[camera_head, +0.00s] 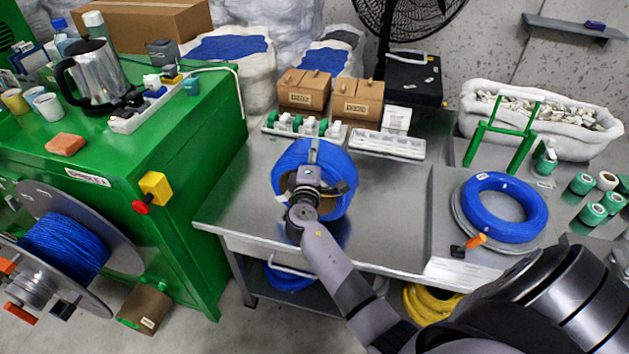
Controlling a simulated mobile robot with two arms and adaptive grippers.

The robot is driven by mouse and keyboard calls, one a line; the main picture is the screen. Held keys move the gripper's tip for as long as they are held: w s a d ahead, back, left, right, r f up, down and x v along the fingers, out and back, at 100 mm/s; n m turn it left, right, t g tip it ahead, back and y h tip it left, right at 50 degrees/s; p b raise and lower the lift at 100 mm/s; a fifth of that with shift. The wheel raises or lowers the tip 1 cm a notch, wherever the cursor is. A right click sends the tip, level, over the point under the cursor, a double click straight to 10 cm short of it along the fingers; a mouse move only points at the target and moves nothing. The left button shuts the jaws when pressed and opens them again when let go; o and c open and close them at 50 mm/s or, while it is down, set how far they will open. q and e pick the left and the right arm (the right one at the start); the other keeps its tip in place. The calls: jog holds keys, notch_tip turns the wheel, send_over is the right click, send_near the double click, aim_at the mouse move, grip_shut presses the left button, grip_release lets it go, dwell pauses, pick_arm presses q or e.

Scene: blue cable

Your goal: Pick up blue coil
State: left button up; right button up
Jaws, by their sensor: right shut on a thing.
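A blue coil (333,163) is at the middle of the metal table, behind and around my right gripper (311,172). The right gripper is shut on this coil. The gripper and wrist hide the coil's centre and part of its lower side. I cannot tell whether the coil touches the table. A second blue coil (503,181) lies flat on a round grey plate at the right. My left gripper is not in view.
Brown boxes (356,100) and white trays (388,144) stand behind the held coil. A green cabinet (180,190) with a kettle (95,77) borders the left. A cable reel (65,245) stands at lower left. Bare metal table (395,200) lies between the two coils.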

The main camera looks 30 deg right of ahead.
grip_shut()
dwell(0.3)
jog(key=shift+r, duration=0.15)
jog(key=shift+r, duration=0.1)
